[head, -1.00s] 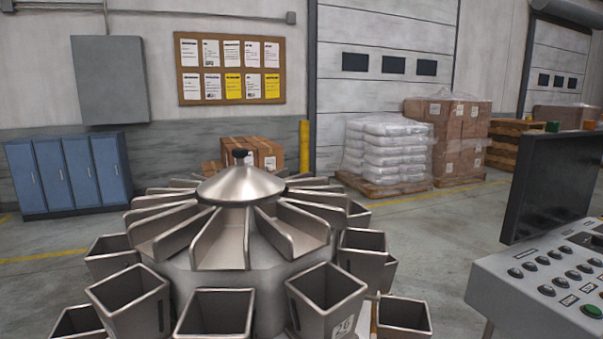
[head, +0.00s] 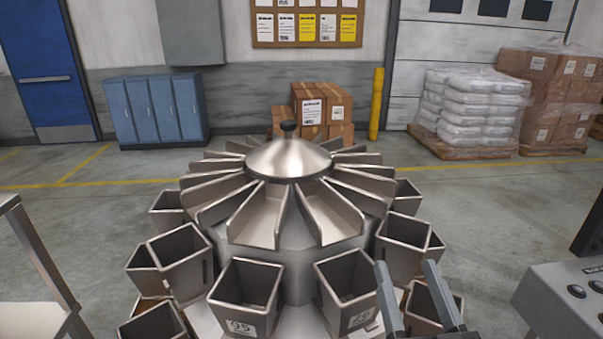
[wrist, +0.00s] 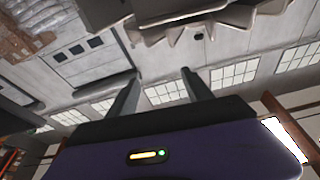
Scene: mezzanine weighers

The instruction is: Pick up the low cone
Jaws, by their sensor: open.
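My gripper (head: 406,272) shows at the lower right of the head view, in front of the buckets and apart from the cone. In the wrist view its two fingers (wrist: 162,85) stand wide apart with nothing between them. The upper part of the wrist view shows metal edges of the weigher, upside down; I cannot make out the cone there.
Several open steel buckets (head: 246,295) ring the weigher below the chutes. A grey control panel (head: 575,300) stands at the right and a metal rail (head: 40,255) at the left. Boxes (head: 318,110), a yellow post (head: 377,105) and blue lockers (head: 155,108) are behind.

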